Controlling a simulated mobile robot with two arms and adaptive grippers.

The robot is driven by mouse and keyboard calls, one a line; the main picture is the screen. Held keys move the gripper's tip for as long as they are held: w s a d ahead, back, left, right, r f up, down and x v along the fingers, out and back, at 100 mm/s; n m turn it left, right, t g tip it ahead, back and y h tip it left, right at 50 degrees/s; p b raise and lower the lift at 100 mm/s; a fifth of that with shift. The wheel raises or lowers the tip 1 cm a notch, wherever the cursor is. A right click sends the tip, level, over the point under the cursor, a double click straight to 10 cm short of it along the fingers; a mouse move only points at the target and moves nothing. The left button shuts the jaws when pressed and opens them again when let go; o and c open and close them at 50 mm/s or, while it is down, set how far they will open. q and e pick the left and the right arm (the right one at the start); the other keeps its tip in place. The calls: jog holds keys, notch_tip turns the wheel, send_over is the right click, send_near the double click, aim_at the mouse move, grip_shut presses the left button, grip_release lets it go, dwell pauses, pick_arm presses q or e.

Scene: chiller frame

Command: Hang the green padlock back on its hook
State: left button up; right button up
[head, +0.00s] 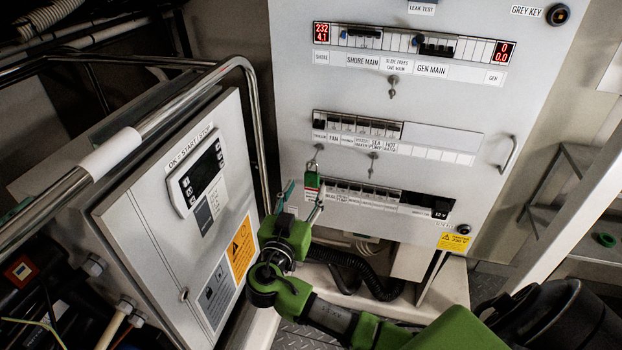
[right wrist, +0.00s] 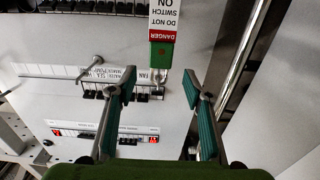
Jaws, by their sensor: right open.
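The green padlock (head: 312,180) is upright at the panel front, shackle up, just below the left end of the middle switch row. A red and white danger tag is on its body. The padlock also shows upside down in the right wrist view (right wrist: 161,54). A small metal hook or peg (head: 373,156) stands out to its right; it shows in the wrist view too (right wrist: 92,66). My right gripper (head: 304,189) is open, its fingers on either side of the padlock, apart from it. Whether the shackle sits on a hook is hard to tell. My left gripper is not in view.
The grey switch panel (head: 440,185) has several breaker rows and a handle at right. Another peg (head: 392,82) stands under the top row. A control box (head: 175,230) and a metal rail (head: 258,110) stand close to the left of my right gripper.

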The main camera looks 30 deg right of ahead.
aim_at(311, 176)
jog(key=shift+p+x, duration=0.7)
jog(key=shift+x, duration=2.05)
jog(key=shift+r, duration=0.15)
grip_shut()
